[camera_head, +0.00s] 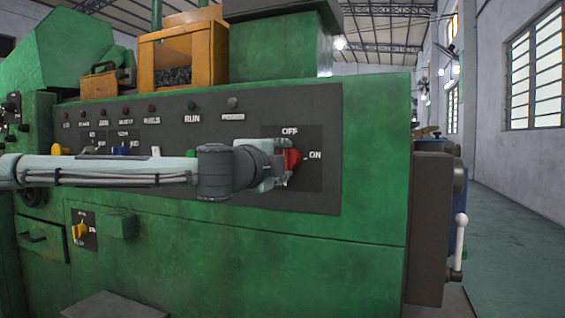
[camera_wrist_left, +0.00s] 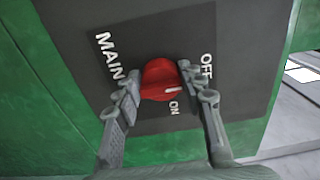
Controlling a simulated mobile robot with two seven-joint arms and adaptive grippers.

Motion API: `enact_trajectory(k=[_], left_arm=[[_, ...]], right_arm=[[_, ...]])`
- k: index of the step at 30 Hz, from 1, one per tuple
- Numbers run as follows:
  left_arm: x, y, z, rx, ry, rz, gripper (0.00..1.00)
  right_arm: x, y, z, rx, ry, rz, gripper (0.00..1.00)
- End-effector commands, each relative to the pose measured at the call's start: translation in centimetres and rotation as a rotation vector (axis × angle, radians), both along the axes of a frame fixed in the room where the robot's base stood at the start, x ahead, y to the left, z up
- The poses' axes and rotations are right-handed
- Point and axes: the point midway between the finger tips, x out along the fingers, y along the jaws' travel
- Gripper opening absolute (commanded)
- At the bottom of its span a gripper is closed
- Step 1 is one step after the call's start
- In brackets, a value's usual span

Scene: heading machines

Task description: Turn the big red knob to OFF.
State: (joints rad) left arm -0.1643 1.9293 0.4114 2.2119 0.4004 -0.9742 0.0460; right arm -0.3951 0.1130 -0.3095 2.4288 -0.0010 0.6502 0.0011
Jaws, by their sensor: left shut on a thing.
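The big red knob (camera_head: 292,160) sits on a dark label plate at the right of the green machine's control panel, below the OFF label (camera_head: 290,132) and left of the ON label (camera_head: 315,155). My left gripper (camera_head: 280,166) reaches it from the left and hides part of it. In the left wrist view the red knob (camera_wrist_left: 157,78) is between the two fingers of my left gripper (camera_wrist_left: 160,82), which is shut on it. The knob's white mark (camera_wrist_left: 173,89) lies on its lower right side, nearer ON than OFF. My right gripper is not in view.
The dark panel (camera_head: 325,105) carries a row of small lamps and buttons. A yellow switch (camera_head: 79,230) sits lower left. A white-handled lever (camera_head: 460,240) stands at the machine's right side. Open floor (camera_head: 510,240) lies to the right.

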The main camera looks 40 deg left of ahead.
Motion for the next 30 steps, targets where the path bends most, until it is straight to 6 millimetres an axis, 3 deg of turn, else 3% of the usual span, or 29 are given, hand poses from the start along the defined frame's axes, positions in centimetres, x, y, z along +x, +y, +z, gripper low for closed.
enact_trajectory(k=[12,13,18,30], left_arm=[[0.01,0.03,0.03,-0.008,-0.003,0.001,0.11],[0.01,0.03,0.03,-0.008,-0.003,0.001,0.41],[0.00,0.03,0.03,-0.008,-0.003,0.001,0.61],[-0.83,-0.21,0.14,-0.008,-0.005,-0.001,0.61]], right_arm=[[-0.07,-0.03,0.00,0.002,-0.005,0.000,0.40],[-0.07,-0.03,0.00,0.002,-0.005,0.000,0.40],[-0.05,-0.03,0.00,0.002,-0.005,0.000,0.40],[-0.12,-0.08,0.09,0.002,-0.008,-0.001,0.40]])
